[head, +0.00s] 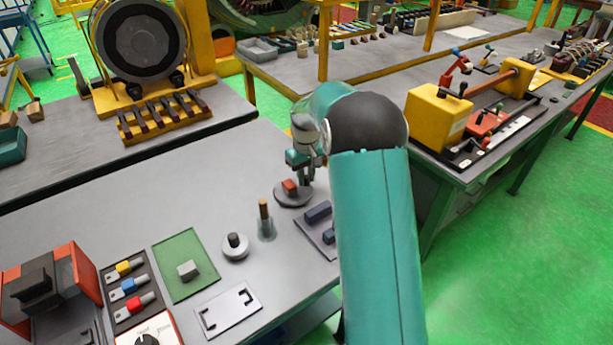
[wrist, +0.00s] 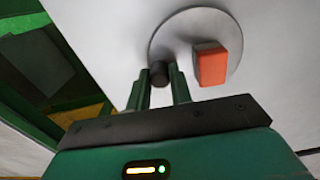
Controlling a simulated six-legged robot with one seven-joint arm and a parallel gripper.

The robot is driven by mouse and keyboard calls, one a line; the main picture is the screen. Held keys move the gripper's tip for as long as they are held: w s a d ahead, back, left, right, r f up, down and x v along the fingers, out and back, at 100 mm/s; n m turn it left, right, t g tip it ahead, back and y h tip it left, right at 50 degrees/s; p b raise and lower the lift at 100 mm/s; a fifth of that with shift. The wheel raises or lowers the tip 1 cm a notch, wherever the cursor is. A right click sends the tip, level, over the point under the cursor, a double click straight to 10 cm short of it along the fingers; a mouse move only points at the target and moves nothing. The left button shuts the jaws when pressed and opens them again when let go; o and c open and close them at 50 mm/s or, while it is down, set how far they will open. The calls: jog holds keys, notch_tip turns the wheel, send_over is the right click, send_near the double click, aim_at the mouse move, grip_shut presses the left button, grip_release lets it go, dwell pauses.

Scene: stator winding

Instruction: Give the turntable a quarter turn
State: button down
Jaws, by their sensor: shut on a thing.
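The turntable (head: 290,202) is a round grey disc on the bench, with a red-orange block (head: 289,186) standing on it. In the wrist view the disc (wrist: 185,28) shows from above, with the orange block (wrist: 211,63) to the right of my fingers. A dark round peg (wrist: 158,72) stands at the disc's edge, between my two fingertips. My gripper (wrist: 160,85) is shut on this peg. In the head view my gripper (head: 304,179) points down over the far right part of the disc, and the peg is hidden there.
A dark plate with blocks (head: 318,226) lies just right of the turntable. A small bottle with a brown top (head: 265,222) and a round grey piece with a black knob (head: 235,247) stand nearer. The bench left of the turntable is clear.

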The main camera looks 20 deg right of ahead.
dwell(0.4)
jog(key=c, duration=1.3)
grip_release()
jog(key=shift+o, duration=0.2)
jog(key=shift+r, duration=0.15)
notch_tip(320, 180, up, 14)
jog(key=shift+f, duration=0.2)
